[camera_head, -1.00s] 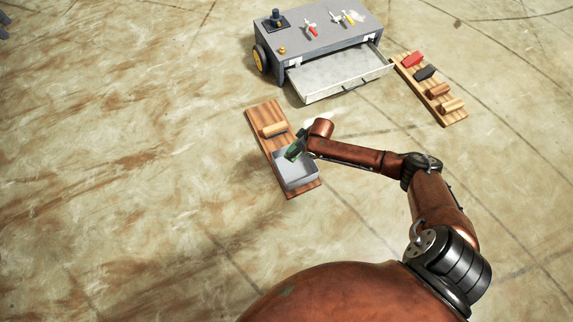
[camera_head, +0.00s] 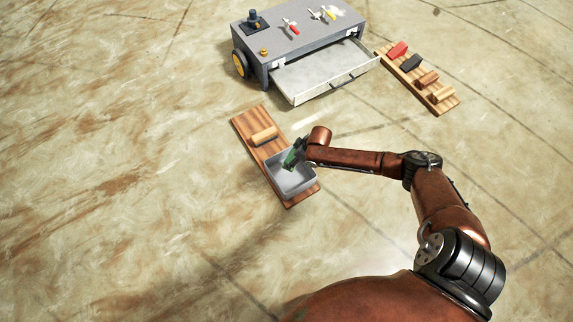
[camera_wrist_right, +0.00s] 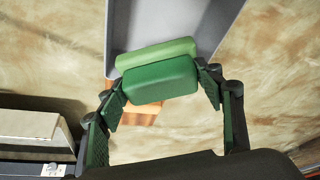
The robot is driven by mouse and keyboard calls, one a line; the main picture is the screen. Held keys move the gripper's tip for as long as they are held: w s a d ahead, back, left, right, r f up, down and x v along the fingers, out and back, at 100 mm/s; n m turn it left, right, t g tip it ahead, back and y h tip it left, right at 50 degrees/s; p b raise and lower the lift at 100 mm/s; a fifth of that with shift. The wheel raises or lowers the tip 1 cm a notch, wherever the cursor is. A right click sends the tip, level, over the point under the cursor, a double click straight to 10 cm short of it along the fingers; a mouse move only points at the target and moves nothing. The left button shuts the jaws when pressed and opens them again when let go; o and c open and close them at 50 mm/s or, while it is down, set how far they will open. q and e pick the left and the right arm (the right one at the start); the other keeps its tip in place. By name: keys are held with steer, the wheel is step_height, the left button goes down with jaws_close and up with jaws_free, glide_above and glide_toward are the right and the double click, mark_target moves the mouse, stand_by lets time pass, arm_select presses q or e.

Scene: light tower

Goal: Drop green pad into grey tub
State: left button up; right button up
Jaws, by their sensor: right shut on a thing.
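The green pad (camera_wrist_right: 158,72) is held between the two fingers of my right gripper (camera_wrist_right: 160,82), which is shut on it. In the head view my right gripper (camera_head: 294,156) is over the grey tub (camera_head: 298,182), near its far side. The pad is hard to tell from the green fingers there. The grey tub stands on the near end of a wooden board and also shows beyond the pad in the right wrist view (camera_wrist_right: 165,22). My left gripper is not in view.
A wooden rack (camera_head: 448,100) with several red, black and tan pieces lies at the right. The floor at left is clear.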

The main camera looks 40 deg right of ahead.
steer(key=shift+f, duration=0.15)
steer(key=o, duration=1.1)
steer(key=v, duration=1.2)
